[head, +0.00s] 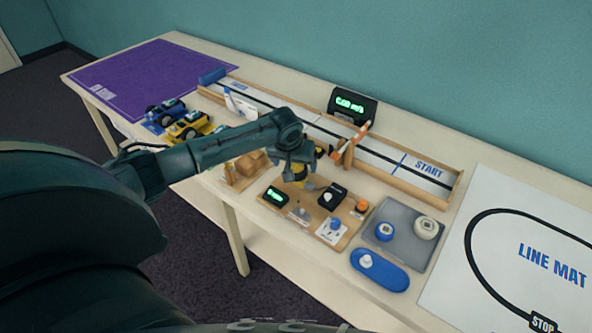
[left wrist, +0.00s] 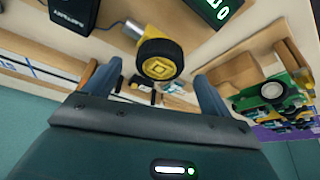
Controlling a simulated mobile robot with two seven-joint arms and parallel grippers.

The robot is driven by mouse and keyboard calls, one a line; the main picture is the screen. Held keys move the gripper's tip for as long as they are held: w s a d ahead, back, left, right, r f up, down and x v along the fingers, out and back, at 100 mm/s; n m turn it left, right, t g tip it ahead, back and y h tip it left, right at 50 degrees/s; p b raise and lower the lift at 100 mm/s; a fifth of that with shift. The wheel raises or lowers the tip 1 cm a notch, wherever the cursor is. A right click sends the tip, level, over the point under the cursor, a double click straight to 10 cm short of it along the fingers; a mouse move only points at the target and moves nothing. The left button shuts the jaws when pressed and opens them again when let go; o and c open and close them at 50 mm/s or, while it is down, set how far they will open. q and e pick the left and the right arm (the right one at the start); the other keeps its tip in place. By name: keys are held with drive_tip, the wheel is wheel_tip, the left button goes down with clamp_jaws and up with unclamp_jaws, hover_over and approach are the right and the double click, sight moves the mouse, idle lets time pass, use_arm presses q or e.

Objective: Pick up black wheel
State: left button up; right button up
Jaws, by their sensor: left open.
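The black wheel (left wrist: 160,58) has a yellow hub and shows upright in the middle of the left wrist view. It sits at the end of a yellow and silver motor body (left wrist: 145,27) on a wooden board. My left gripper (left wrist: 157,72) is open, with one blue-grey finger on each side of the wheel and a visible gap to both. In the head view my left gripper (head: 296,168) is over the wooden board (head: 284,207) and hides most of the wheel; some yellow shows beneath it. My right gripper is not in view.
A black box (head: 332,194) and a small green display (head: 275,196) stand close by on the board. Behind is a wooden track (head: 437,193) with a black timer display (head: 352,106). Yellow and blue toy cars (head: 188,125) stand left. A grey tray (head: 412,252) is right.

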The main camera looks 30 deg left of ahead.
use_arm(q)
drive_tip(key=shift+x, duration=1.35)
drive_tip(key=shift+c, duration=0.2)
drive_tip(key=c, duration=1)
